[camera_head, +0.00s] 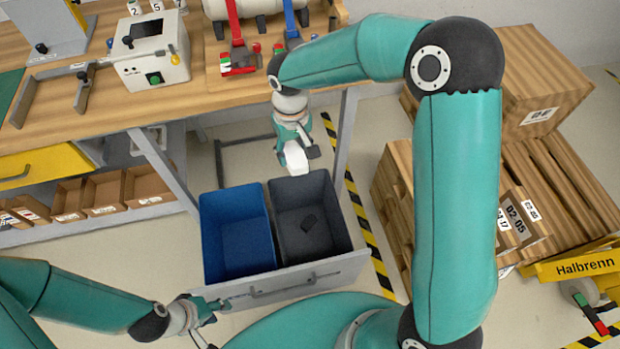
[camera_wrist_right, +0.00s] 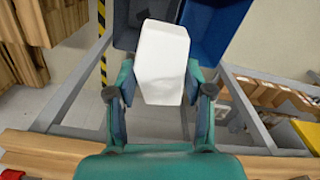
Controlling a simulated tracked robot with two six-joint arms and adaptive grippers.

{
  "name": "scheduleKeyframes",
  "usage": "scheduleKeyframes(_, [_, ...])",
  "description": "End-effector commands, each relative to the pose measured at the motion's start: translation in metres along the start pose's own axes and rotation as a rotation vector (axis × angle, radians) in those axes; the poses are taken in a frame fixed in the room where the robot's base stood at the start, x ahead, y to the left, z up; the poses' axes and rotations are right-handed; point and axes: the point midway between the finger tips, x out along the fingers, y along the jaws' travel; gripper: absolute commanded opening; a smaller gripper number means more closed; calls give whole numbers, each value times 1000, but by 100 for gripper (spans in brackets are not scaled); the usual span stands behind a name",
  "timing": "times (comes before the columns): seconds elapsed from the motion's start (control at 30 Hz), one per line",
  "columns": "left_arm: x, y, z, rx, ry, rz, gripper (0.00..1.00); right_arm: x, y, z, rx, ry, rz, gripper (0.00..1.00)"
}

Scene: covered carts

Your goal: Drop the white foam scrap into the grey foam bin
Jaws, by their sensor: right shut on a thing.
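The white foam scrap (camera_head: 297,157) is a pale block held in my right gripper (camera_head: 295,150), above the far edge of the grey bin. In the right wrist view the scrap (camera_wrist_right: 163,62) sits between the two fingers of my right gripper (camera_wrist_right: 160,92). Part of the bin (camera_wrist_right: 128,22) shows behind the scrap in the wrist view. My left gripper (camera_head: 212,308) is by the left end of the drawer front; its finger opening is unclear.
A blue bin (camera_head: 225,208) stands left of the grey one. The drawer front (camera_head: 310,279) with its handle closes off the near side. The workbench (camera_head: 100,105) stands behind, with a leg right of the bins. Wooden crates (camera_head: 545,90) are stacked at the right.

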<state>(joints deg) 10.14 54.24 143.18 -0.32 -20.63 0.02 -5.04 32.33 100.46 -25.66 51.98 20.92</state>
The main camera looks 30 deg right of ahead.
Motion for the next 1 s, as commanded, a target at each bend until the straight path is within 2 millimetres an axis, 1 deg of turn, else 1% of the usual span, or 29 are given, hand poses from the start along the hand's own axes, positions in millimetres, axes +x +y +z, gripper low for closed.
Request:
scheduleKeyframes(0.13, [0, 0, 0, 0, 0, 0, 40, 0, 5, 2, 13, 1, 0, 36])
scheduleKeyframes(0.2, [3, -1, 0, 0, 0, 0, 40, 3, 7, 2, 16, 1, 0, 36])
scheduleKeyframes(0.27, [8, -3, 0, 0, 0, 0, 40, 9, 8, 1, 20, 0, 0, 36])
scheduleKeyframes(0.37, [23, -8, 0, 0, 0, 0, 40, 26, 12, -2, 32, -1, 0, 36])
scheduleKeyframes(0.47, [47, -17, 0, 0, 0, 0, 40, 54, 18, -7, 50, -1, 0, 36])
scheduleKeyframes(0.57, [77, -28, 0, 0, 0, 0, 40, 88, 25, -14, 74, -1, 0, 36])
scheduleKeyframes(0.6, [90, -32, 0, 0, 0, 0, 40, 103, 29, -18, 85, -2, 0, 36])
scheduleKeyframes(0.77, [141, -51, -1, 0, 0, 0, 40, 162, 44, -31, 131, -1, 0, 36])
scheduleKeyframes(0.8, [154, -55, -1, 0, 0, 0, 40, 176, 48, -34, 142, -1, 0, 36])
scheduleKeyframes(0.87, [172, -62, -1, 0, 0, 0, 40, 198, 54, -38, 160, -1, 0, 36])
scheduleKeyframes(0.9, [183, -66, -1, 0, 0, 0, 40, 211, 58, -41, 171, -1, 0, 36])
scheduleKeyframes(1.0, [208, -75, -1, 0, 0, 0, 40, 240, 67, -47, 195, 0, 0, 36])
